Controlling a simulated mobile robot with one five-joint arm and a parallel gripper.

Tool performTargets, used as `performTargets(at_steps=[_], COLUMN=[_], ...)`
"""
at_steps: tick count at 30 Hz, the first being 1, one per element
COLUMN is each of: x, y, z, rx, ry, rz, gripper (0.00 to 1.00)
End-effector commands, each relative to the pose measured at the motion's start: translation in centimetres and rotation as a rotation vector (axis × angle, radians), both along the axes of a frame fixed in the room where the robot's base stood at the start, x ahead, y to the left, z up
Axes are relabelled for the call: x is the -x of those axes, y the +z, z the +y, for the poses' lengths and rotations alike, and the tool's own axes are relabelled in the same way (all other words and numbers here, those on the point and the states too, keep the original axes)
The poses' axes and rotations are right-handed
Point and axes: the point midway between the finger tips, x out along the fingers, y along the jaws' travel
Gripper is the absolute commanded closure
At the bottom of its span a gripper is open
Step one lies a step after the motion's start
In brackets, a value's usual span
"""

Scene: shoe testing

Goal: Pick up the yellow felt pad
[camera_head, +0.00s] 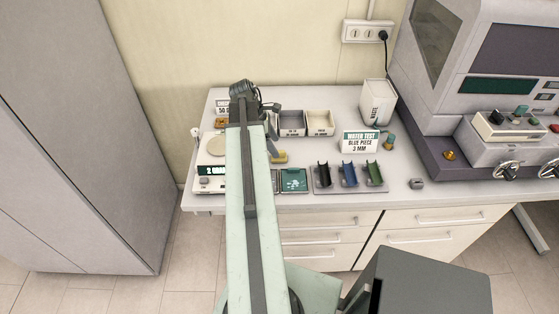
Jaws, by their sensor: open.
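A small yellow pad (279,157), which looks like the felt pad, lies on the grey-white bench just right of my pale green arm. My arm reaches over the bench and bends at its dark far joint. My gripper (271,147) is mostly hidden behind the arm. A dark part of it shows just above and left of the yellow pad, with the jaws open. I cannot tell whether it touches the pad.
Two open bins (305,123) stand behind the pad. A green tray (294,181) and a rack with black, blue and green holders (348,175) are in front and right. A scale (211,157) is left, a sign (360,141) and a large machine (480,80) right.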

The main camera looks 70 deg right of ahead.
Motion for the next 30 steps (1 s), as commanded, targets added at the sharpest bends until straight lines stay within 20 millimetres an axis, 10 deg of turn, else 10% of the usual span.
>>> performTargets(at_steps=[10, 18, 25, 30], x=[1.5, 1.8, 1.8, 1.8], y=[-4.8, -4.7, -4.7, -4.7], z=[-0.9, -1.0, -1.0, -1.0], rx=[0.0, 0.0, 0.0, 0.001], ry=[-0.003, -0.003, -0.003, -0.004], rz=[0.0, 0.0, 0.0, 0.0], gripper=[0.34, 0.34, 0.98, 0.99])
